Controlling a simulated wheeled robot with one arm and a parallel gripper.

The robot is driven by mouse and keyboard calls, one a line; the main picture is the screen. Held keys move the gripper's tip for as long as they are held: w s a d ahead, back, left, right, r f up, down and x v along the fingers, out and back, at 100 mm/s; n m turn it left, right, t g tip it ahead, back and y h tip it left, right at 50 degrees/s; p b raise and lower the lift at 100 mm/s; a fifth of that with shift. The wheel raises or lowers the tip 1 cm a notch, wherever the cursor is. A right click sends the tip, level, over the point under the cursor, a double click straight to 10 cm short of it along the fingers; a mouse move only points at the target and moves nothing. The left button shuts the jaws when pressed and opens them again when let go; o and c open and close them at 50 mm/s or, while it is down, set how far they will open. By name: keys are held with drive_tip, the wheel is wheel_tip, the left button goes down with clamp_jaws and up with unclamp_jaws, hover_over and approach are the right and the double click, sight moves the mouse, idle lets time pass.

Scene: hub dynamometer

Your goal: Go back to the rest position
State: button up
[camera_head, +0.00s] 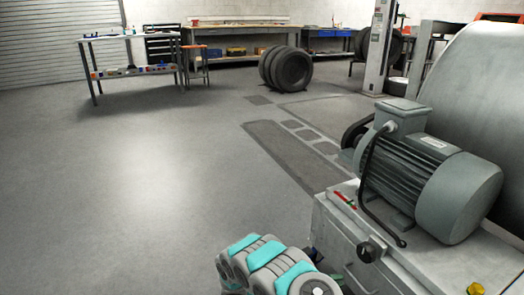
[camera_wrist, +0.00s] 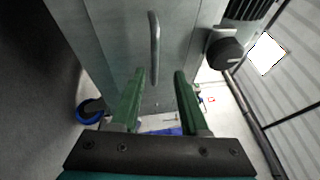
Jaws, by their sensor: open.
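My gripper (camera_wrist: 158,85) is open in the wrist view, with two green fingers apart and nothing between them. Beyond the fingers is a grey metal cabinet (camera_wrist: 95,35) with a vertical bar handle (camera_wrist: 154,48). The handle shows past the fingertips, and I see no contact with it. In the head view my grey and teal arm (camera_head: 268,262) is at the bottom, beside the dynamometer bench (camera_head: 350,245). The gripper itself is hidden in the head view.
A grey electric motor (camera_head: 430,175) sits on the bench at right, with a black knob (camera_head: 372,248) on the bench front. A blue-rimmed wheel (camera_wrist: 90,110) is beside the cabinet. Tyres (camera_head: 286,68) and a worktable (camera_head: 130,38) stand further back. The floor at left is clear.

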drive_tip(key=s+d+r+m+g+y+p, duration=0.15)
drive_tip(key=s+r+m+g+y, duration=0.25)
drive_tip(key=s+r+m, duration=0.45)
drive_tip(key=s+d+r+m+g+y+p, duration=0.1)
drive_tip(key=s+d+r+m+g+y, duration=0.4)
drive_tip(key=r+m, duration=0.7)
drive_tip(key=s+a+r+m+t+y+p, duration=0.2)
drive_tip(key=s+a+r+m+t+y, duration=0.2)
drive_tip(key=s+a, duration=0.5)
drive_tip(key=s+a+r+m+t+y+p, duration=0.2)
drive_tip(key=s+a+r+m+t+y, duration=0.2)
drive_tip(key=s+a+m, duration=0.5)
drive_tip(key=shift+s+a+r+t+y, duration=0.3)
drive_tip(key=shift+s+a+r+y, duration=0.5)
drive_tip(key=shift+r+y, duration=0.7)
drive_tip(key=shift+s+d, duration=0.1)
drive_tip(key=shift+d, duration=0.05)
